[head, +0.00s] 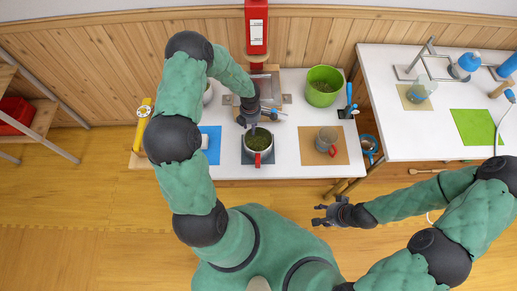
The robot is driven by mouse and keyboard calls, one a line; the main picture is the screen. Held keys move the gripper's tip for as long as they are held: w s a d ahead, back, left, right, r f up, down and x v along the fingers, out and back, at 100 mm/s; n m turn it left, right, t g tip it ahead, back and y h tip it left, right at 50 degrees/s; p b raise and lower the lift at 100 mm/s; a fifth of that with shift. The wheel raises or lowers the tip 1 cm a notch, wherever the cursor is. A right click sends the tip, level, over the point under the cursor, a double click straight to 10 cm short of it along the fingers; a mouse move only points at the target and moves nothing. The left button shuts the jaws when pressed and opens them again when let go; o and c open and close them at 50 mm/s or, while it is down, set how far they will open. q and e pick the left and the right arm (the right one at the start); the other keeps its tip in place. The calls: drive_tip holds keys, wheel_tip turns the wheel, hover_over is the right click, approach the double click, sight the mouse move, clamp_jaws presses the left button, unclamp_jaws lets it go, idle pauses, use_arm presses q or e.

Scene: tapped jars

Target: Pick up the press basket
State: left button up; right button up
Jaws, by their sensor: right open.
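A metal pot with a red handle (258,143) stands on a dark square on the white worktop, with green bits inside. A grey metal vessel with a red handle (327,139) stands on a brown mat to its right. I cannot tell for sure which of these, if either, is the press basket. My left gripper (248,124) points down at the back rim of the pot; its fingers are small and I cannot tell whether they are shut or touching anything. My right gripper (316,215) is open and empty, in front of the worktop over the floor.
A green bucket (322,95) with contents stands at the back right. A red dispenser (256,28) is on the wall behind. A blue mat (211,137) lies left of the pot. A second white table (385,60) at right holds a jar, bottles and a green mat.

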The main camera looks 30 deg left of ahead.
sight(253, 138)
use_arm(q)
drive_tip(key=shift+d+f+b, duration=0.15)
drive_tip(key=shift+f+b, duration=0.7)
drive_tip(key=shift+f, duration=0.5)
drive_tip(key=shift+d+f+b, duration=0.15)
drive_tip(key=shift+f+b, duration=0.65)
drive_tip(key=shift+f, duration=0.55)
clamp_jaws()
drive_tip(key=shift+r, duration=0.1)
